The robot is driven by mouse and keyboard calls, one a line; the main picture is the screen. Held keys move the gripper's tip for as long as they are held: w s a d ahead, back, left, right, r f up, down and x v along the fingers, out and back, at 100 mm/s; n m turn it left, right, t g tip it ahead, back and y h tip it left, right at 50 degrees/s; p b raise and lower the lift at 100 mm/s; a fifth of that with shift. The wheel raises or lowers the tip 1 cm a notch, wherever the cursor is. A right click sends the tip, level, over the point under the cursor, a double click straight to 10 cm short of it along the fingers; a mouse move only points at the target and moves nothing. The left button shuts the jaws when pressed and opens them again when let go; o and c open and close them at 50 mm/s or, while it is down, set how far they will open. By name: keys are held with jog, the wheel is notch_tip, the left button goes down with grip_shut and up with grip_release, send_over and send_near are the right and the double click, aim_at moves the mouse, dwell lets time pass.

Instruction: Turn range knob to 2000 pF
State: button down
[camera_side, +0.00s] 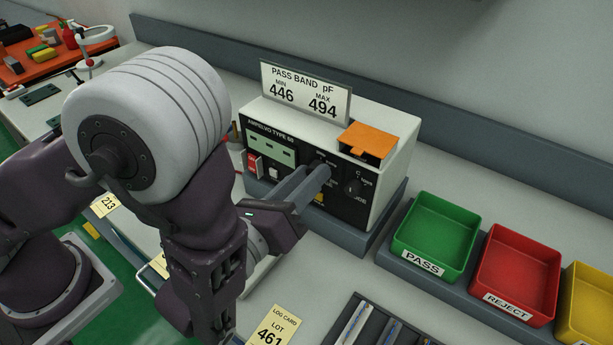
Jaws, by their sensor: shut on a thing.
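The meter (400,150), a white box with a dark front panel marked AMPELVO TYPE 6F, stands on the bench. My gripper (322,172) is at the middle of the panel, its grey fingers shut on a knob there. The fingers cover that knob, so its pointer and setting cannot be read. The panel labels around it are too small to read. A second dark knob (352,187) shows on the panel to the right. A red switch (254,163) is at the panel's left, below the pale display (272,146).
A PASS BAND pF sign (306,92) reads MIN 446, MAX 494. An orange lid piece (368,140) sits on the meter. Green (435,238), red (515,265) and yellow (590,295) bins stand right. A log card (272,330) and a dark tray (350,312) lie in front.

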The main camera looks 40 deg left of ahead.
jog(key=shift+f, duration=0.1)
jog(key=c, duration=1.1)
grip_release()
jog(key=shift+s, duration=0.1)
jog(key=s, duration=0.7)
